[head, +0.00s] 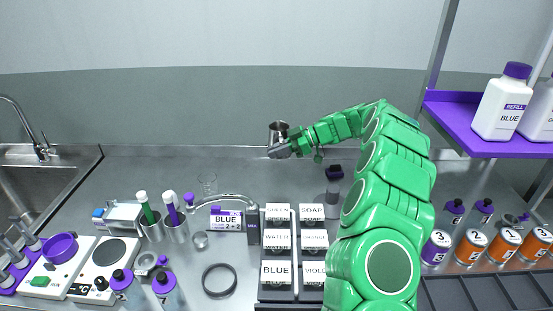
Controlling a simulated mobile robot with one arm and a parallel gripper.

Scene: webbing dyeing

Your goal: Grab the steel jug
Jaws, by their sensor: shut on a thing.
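The steel jug (279,130) is a small shiny metal vessel in the upper middle of the head view. It is held up above the back part of the counter, in front of the grey wall. My gripper (281,146), at the end of my green arm, is shut on the jug. The jug looks roughly upright. The gripper covers its lower part, so its base and the exact grip are hidden.

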